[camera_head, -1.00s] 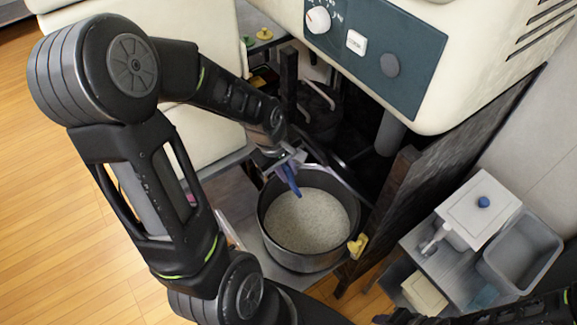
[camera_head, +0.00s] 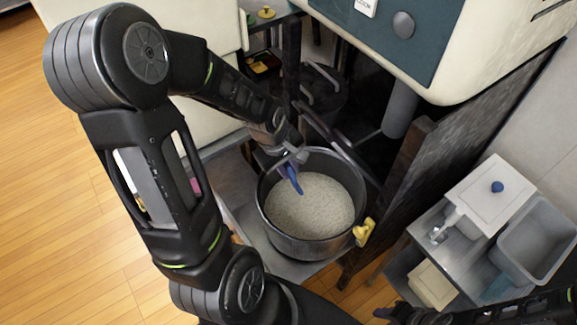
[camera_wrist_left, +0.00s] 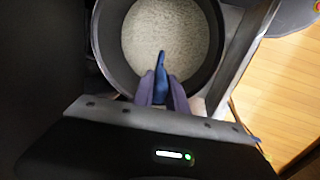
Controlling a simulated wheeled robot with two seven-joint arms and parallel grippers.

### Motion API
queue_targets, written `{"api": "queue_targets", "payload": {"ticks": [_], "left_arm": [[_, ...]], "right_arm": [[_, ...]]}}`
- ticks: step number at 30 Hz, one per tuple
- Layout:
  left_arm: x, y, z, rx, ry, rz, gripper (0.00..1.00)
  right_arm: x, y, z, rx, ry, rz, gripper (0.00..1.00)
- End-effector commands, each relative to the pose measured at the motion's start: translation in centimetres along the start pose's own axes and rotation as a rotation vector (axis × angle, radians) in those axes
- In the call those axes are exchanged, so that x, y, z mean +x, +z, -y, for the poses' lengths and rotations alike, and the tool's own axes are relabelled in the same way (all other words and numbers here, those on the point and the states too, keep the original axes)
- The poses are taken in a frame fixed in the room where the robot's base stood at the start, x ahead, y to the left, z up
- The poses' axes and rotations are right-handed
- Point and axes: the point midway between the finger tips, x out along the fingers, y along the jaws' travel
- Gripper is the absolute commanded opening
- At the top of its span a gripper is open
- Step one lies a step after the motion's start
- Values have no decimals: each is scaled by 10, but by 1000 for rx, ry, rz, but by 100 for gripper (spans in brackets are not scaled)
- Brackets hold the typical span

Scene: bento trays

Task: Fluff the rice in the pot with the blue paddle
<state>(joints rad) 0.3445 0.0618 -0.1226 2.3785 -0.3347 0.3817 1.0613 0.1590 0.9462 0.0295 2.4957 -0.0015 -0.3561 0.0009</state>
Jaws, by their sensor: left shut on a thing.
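The dark round pot (camera_head: 309,246) stands on a grey surface, holding a flat bed of white rice (camera_head: 318,207). My left gripper (camera_head: 290,160) is over the pot's back-left rim, shut on the blue paddle (camera_head: 294,180). The paddle points down toward the rice; I cannot tell if its tip touches. In the left wrist view, the paddle (camera_wrist_left: 161,75) extends from the fingers (camera_wrist_left: 161,90) over the rice (camera_wrist_left: 165,35), inside the pot's rim (camera_wrist_left: 104,50). Of my right arm only a dark part shows at the bottom right; its gripper cannot be made out.
A dark upright panel (camera_head: 400,200) stands close to the pot's right. A yellow piece (camera_head: 364,231) is at the pot's right side. A white-lidded box with a blue knob (camera_head: 497,187) and a grey bin (camera_head: 540,238) are at the right. A cream machine (camera_head: 480,40) overhangs the back.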

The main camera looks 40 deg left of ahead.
Motion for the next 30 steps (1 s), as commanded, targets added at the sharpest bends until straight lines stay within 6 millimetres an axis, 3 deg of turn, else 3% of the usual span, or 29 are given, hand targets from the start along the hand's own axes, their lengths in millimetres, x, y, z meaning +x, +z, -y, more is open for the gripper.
{"api": "queue_targets", "payload": {"ticks": [1, 21, 30], "left_arm": [[13, 0, 3, 1, 0, 0, 0], [97, 0, 25, 0, 0, 0, 0], [126, 0, 32, 0, 0, 0, 0]], "right_arm": [[12, 0, -4, 0, 0, 0, 36], [83, 0, -33, -3, 1, -3, 36], [106, 0, -42, -4, 2, -3, 36]]}}
